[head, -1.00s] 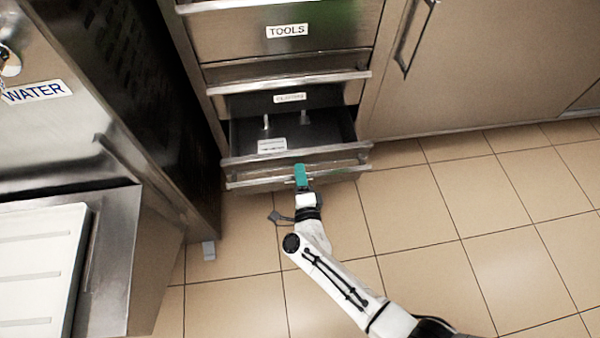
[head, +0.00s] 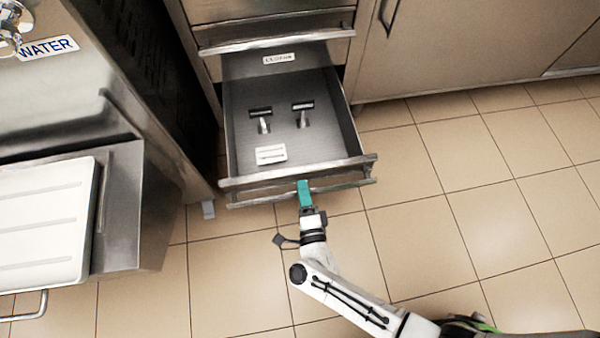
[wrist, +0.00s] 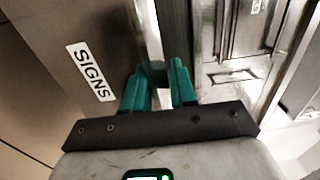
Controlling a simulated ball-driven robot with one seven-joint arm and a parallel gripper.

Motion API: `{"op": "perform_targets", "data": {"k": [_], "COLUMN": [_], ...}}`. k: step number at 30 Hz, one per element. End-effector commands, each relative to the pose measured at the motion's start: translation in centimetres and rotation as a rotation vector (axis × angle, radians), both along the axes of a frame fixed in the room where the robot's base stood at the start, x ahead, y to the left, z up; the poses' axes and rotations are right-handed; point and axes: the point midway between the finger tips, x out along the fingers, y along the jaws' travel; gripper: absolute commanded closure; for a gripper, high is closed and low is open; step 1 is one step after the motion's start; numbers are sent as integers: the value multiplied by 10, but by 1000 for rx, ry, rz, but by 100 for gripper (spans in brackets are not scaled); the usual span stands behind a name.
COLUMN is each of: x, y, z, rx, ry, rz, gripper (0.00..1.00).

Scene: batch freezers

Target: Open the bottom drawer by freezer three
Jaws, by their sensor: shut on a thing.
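The bottom drawer (head: 237,150) is pulled well out of the steel cabinet in the head view. Its inside shows two dark-headed tools with pale handles (head: 303,112) and a small white block (head: 271,154) near the front. My gripper (head: 304,188), with green fingers, is at the drawer's front bar handle (head: 345,182) and shut on it. In the wrist view my gripper (wrist: 160,85) has its two green fingers on either side of the bar, beside a drawer front labelled SIGNS (wrist: 90,72).
A drawer labelled CLOTHS (head: 279,58) is above. A steel machine labelled WATER (head: 48,47) with a white ribbed tray (head: 45,225) stands close on the left. A cupboard (head: 480,45) is at the right. Tiled floor (head: 450,220) is clear in front and right.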

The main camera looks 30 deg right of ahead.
Motion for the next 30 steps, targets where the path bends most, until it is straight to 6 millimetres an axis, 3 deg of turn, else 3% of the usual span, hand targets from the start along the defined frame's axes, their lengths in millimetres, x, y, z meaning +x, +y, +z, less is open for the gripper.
{"op": "perform_targets", "data": {"k": [6, 15, 21, 30], "x": [-42, -88, -107, -119], "y": [13, 29, 35, 39], "z": [-2, -2, -2, -2], "rx": [1, 1, 2, 0], "ry": [6, 6, 5, 4], "rz": [3, 3, 2, 2], "gripper": [100, 100, 100, 100]}}
